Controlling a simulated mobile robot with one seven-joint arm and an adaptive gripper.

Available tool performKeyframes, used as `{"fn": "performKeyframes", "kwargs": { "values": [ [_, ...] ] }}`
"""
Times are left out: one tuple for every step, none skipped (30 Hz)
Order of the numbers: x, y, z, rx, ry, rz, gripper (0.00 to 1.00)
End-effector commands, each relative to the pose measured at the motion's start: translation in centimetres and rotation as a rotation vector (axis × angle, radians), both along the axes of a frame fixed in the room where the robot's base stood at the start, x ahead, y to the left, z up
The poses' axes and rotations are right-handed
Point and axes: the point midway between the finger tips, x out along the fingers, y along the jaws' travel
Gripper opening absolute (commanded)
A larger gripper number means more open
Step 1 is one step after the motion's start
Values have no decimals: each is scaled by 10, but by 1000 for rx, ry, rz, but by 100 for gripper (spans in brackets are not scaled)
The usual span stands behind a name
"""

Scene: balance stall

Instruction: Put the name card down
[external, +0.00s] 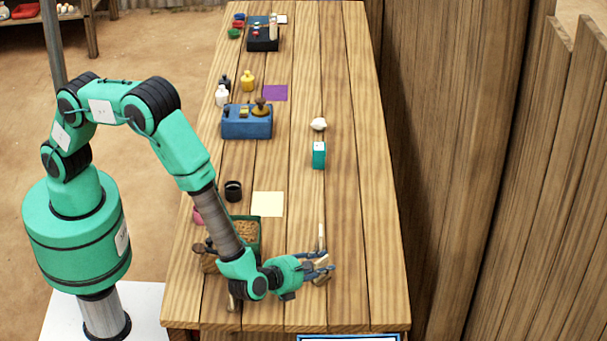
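My gripper (326,266) is low over the near right part of the wooden table (350,230), pointing right. A narrow pale upright piece (321,237) shows just behind its fingers, and a beige piece shows just below them. I cannot tell whether either is the name card, or whether the fingers hold or only overlap them. The fingers are too small to tell open from shut.
A green tray of brown grains (246,231) is partly behind my arm. A cream square (268,204), a black cup (233,191), a teal box (319,155), a white lump (318,124) and a blue box (246,126) stand farther back. The right side is mostly clear.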

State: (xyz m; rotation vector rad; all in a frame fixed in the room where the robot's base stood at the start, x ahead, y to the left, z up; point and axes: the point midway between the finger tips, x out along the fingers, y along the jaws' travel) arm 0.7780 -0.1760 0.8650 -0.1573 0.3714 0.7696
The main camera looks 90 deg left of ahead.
Motion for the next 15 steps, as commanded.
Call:
{"fn": "performKeyframes", "kwargs": {
  "values": [
    [0, 0, 0, 0, 0, 0, 30],
    [0, 0, 0, 0, 0, 0, 30],
    [0, 0, 0, 0, 0, 0, 30],
    [0, 0, 0, 0, 0, 0, 30],
    [0, 0, 1, 0, 0, 0, 30],
    [0, 0, 1, 0, 0, 0, 30],
    [0, 0, 2, 0, 0, 0, 30],
    [0, 0, 3, 0, 0, 0, 30],
    [0, 0, 5, 0, 0, 0, 30],
    [-2, -2, 5, 0, 0, -1, 30],
    [-3, -4, 6, 0, 0, -1, 30],
    [-5, -6, 7, 0, 0, -2, 30],
    [-7, -8, 8, 0, 0, -2, 30],
    [-9, -10, 9, 0, 0, -2, 30],
    [-12, -13, 11, 0, 0, -2, 30]
  ]
}}
